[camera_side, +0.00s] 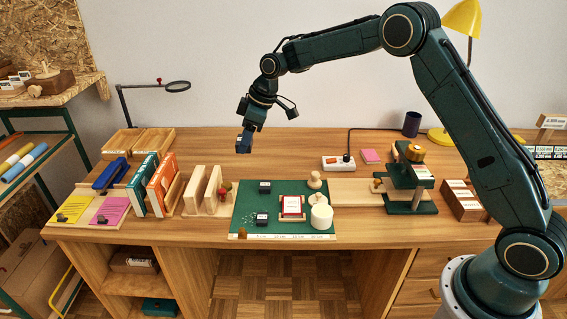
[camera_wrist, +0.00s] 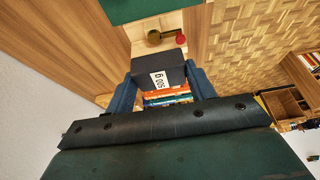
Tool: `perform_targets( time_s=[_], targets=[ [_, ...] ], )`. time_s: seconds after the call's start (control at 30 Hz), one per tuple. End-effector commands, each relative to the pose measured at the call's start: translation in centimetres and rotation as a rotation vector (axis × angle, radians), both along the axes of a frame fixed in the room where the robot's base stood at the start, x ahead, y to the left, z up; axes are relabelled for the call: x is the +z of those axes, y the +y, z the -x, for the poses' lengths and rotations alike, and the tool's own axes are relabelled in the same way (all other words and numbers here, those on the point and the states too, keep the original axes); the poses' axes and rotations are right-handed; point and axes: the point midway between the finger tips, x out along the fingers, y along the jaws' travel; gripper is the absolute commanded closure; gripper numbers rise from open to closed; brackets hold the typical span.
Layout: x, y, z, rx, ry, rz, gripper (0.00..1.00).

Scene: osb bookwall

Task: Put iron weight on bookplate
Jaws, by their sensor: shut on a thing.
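My gripper (camera_side: 244,143) is high above the desk, to the upper left of the green mat. In the wrist view its blue fingers (camera_wrist: 160,80) are shut on a dark iron weight (camera_wrist: 146,72) with a white "500 g" label. Two similar small dark blocks lie on the mat, one at the back (camera_side: 264,187) and one at the front (camera_side: 262,218). A white card with a red border, which looks like the bookplate (camera_side: 291,206), lies flat on the mat between them and a white cylinder. The held weight is hard to make out in the side view.
The green mat (camera_side: 245,205) has a ruler along its front edge. A white cylinder (camera_side: 321,216) and wooden stamp (camera_side: 314,180) stand right of the card. Wooden bookends (camera_side: 195,190), upright books (camera_side: 161,184) and a magnifier stand (camera_side: 124,105) are left. A green press (camera_side: 408,178) stands right.

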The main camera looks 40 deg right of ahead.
Motion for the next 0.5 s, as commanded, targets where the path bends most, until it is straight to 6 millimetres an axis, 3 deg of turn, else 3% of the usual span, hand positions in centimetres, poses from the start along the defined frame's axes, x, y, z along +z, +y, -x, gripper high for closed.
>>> perform_targets(
  time_s=[0.5],
  targets=[
    [1.8, -6.0, 7.3, -0.002, -0.005, 0.0, 0.85]
  ],
)
